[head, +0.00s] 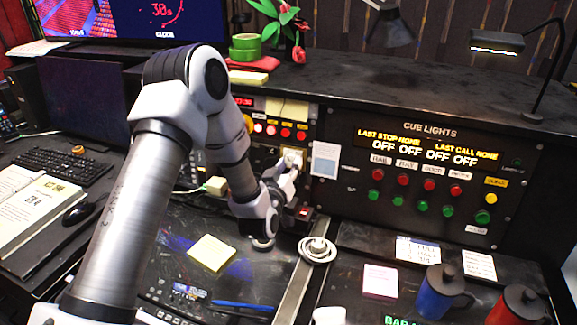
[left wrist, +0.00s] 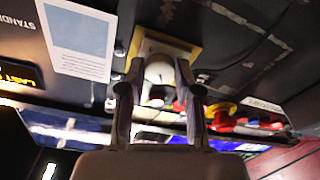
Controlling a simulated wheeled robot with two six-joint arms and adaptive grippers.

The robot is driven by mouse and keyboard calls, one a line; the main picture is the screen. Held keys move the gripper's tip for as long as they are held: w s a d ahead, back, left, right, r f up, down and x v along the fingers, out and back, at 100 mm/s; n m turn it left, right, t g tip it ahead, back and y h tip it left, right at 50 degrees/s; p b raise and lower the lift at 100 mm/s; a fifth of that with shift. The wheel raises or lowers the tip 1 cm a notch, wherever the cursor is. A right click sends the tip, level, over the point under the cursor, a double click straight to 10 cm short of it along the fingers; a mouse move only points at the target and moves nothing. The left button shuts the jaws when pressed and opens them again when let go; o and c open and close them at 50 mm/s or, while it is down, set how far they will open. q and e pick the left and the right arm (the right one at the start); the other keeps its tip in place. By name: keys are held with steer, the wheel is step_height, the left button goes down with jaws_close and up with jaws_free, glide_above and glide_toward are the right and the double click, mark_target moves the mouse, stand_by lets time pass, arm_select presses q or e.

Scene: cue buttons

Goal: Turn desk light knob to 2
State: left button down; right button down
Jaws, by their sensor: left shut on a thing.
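The desk light knob (head: 293,156) is a pale round knob on the dark upright panel, left of the cue lights section. My left gripper (head: 284,176) is at the knob, its arm reaching in from the left. In the left wrist view the knob (left wrist: 159,72) sits on a yellowish plate (left wrist: 184,48), between the two dark fingers of my left gripper (left wrist: 160,88), which are shut on it. The fingers partly hide the knob. I cannot read any number marks or its setting. My right gripper is not in view.
A card with a blue square (head: 325,160) is right beside the knob. The cue lights panel (head: 430,175) carries red, green and yellow buttons. Below, the desk holds yellow notes (head: 212,252), a coiled white cable (head: 318,250), a blue mug (head: 436,293) and a red mug (head: 520,306).

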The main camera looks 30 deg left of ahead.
arm_select(q)
steer(key=shift+f+m, duration=0.1)
steer(key=shift+m, duration=0.2)
steer(key=c, duration=0.8)
jaws_free()
steer(key=v, duration=1.2)
